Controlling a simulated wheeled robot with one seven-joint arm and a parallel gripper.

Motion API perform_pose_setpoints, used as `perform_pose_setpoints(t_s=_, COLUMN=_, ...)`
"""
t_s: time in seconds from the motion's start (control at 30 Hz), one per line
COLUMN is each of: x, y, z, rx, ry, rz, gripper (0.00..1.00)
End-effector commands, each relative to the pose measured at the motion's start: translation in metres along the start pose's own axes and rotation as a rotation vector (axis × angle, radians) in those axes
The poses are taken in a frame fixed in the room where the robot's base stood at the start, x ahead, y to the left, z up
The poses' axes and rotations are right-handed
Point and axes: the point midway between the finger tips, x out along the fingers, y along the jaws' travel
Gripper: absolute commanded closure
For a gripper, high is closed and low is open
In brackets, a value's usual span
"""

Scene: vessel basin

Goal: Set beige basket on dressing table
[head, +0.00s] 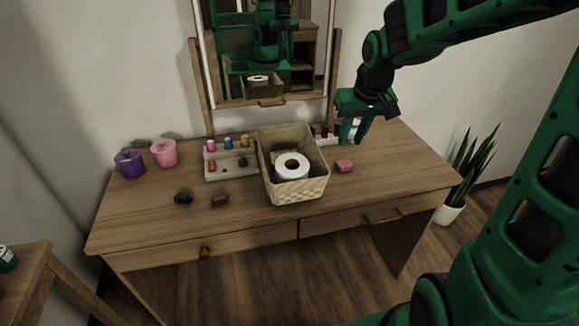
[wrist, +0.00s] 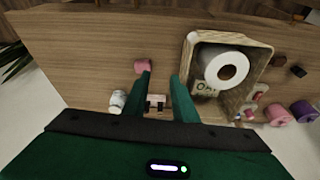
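The beige basket (head: 291,190) stands upright on the wooden dressing table (head: 400,170), near the middle of its top. A white toilet roll (head: 291,167) sits inside it. The wrist view also shows the basket (wrist: 255,50), right of my fingers and apart from them, with the roll (wrist: 226,68) in it. My gripper (head: 352,136) hangs above the back right of the table, to the right of the basket. In the wrist view my gripper (wrist: 160,82) has its two green fingers apart, with nothing held between them.
A pink block (head: 344,166) lies just right of the basket. A tray (head: 230,160) of small bottles stands left of it. A mirror (head: 262,60) rises behind. The right tabletop is mostly clear. A potted plant (head: 452,212) stands right.

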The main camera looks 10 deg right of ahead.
Motion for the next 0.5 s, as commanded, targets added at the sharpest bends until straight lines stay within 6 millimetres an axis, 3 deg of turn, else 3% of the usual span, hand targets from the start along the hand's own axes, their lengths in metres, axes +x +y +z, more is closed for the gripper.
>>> perform_pose_setpoints(t_s=0.1, x=0.014, y=-0.033, z=-0.03, rx=-0.05, ry=0.039, rz=-0.054, gripper=0.75)
perform_pose_setpoints(t_s=0.2, x=0.02, y=-0.049, z=-0.043, rx=-0.07, ry=0.06, rz=-0.083, gripper=0.75)
perform_pose_setpoints(t_s=0.5, x=0.056, y=-0.058, z=-0.05, rx=-0.077, ry=0.068, rz=-0.096, gripper=0.75)
